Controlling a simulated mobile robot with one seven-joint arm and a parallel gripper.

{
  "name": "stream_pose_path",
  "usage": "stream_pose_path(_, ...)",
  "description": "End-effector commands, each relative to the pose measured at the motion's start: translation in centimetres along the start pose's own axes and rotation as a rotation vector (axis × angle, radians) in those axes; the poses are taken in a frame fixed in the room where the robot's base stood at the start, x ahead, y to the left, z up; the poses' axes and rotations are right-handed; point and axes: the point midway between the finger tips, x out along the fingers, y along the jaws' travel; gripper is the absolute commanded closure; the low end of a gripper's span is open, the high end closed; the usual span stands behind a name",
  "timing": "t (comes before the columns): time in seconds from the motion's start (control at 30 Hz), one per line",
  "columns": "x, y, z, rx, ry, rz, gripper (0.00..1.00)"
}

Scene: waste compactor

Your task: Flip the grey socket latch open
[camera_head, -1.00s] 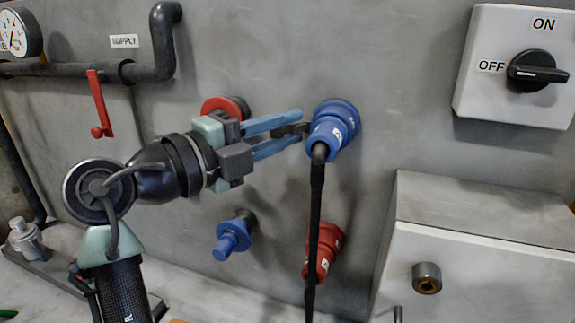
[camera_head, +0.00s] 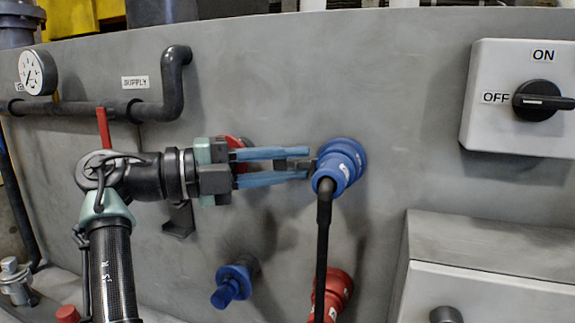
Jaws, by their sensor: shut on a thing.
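The blue socket (camera_head: 343,163) is on the grey wall right of centre, with a blue plug and a black cable (camera_head: 322,240) hanging down from it. A small dark grey piece, apparently the latch (camera_head: 299,164), shows at the left side of the socket. My gripper (camera_head: 308,164) reaches in from the left, its two blue fingers roughly level. Its fingertips are at the socket's left side, shut on the grey latch, one finger above it and one below. The fingers partly hide the latch, so its angle is hard to tell.
A red round fitting (camera_head: 238,143) is partly hidden behind my gripper. A blue connector (camera_head: 233,284) and a red one (camera_head: 333,292) are below. A grey box (camera_head: 490,260) juts out at lower right, under the ON/OFF switch (camera_head: 535,99). A supply pipe (camera_head: 85,108) runs at upper left.

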Motion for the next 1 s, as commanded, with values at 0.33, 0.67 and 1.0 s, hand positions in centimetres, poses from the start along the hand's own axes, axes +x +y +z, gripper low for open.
stream_pose_path(0.33, 0.03, -0.11, 0.06, 0.001, 0.003, -0.002, 1.0)
stream_pose_path(0.67, 0.03, -0.08, 0.04, 0.001, 0.003, -0.001, 0.45)
stream_pose_path(1.0, -0.8, -0.02, 0.08, 0.001, 0.002, -0.001, 0.45)
